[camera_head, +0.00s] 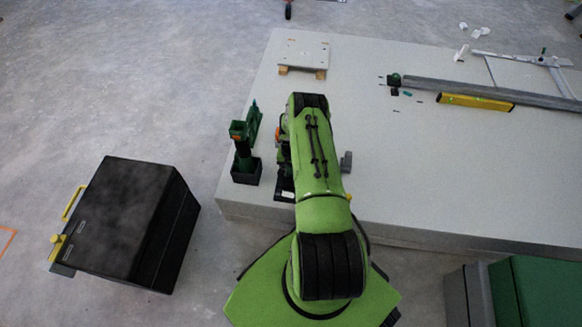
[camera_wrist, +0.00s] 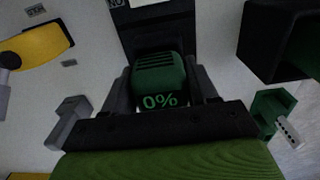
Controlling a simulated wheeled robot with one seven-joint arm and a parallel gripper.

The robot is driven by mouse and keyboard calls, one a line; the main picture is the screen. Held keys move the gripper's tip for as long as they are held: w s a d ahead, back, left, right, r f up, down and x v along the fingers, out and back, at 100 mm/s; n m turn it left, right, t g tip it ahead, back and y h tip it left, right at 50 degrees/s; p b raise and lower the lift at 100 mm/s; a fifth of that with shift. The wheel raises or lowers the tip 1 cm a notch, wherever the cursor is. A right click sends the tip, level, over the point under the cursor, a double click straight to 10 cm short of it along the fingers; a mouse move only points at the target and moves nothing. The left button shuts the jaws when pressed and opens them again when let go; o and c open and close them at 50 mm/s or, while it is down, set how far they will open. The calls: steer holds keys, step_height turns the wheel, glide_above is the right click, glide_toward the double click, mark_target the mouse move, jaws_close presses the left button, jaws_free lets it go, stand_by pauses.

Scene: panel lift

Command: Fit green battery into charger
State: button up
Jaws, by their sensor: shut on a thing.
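In the wrist view a dark green battery (camera_wrist: 158,78) with a lit "0%" sits between the two grey fingers of my gripper (camera_wrist: 160,92), which is shut on it. A black block, apparently the charger (camera_wrist: 145,22), lies just beyond the battery with a partly cut-off white label. I cannot tell whether the battery touches it or is inside it. In the head view the charger (camera_head: 285,188) shows as a dark piece beside my arm near the table's front edge. My arm hides the battery there.
A green tool with a black base (camera_head: 246,168) stands upright close left of my arm on the table (camera_head: 390,180). A small grey block (camera_head: 346,161) is close on the right. A plate on wooden blocks (camera_head: 301,54) and a yellow level (camera_head: 475,102) lie farther back.

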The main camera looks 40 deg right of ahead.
steer(key=shift+f, duration=0.45)
stand_by(0.5)
steer(key=o, duration=1.2)
steer(key=shift+o, duration=0.2)
step_height(320, 180, up, 16)
steer(key=p, duration=0.5)
steer(key=shift+f, duration=0.15)
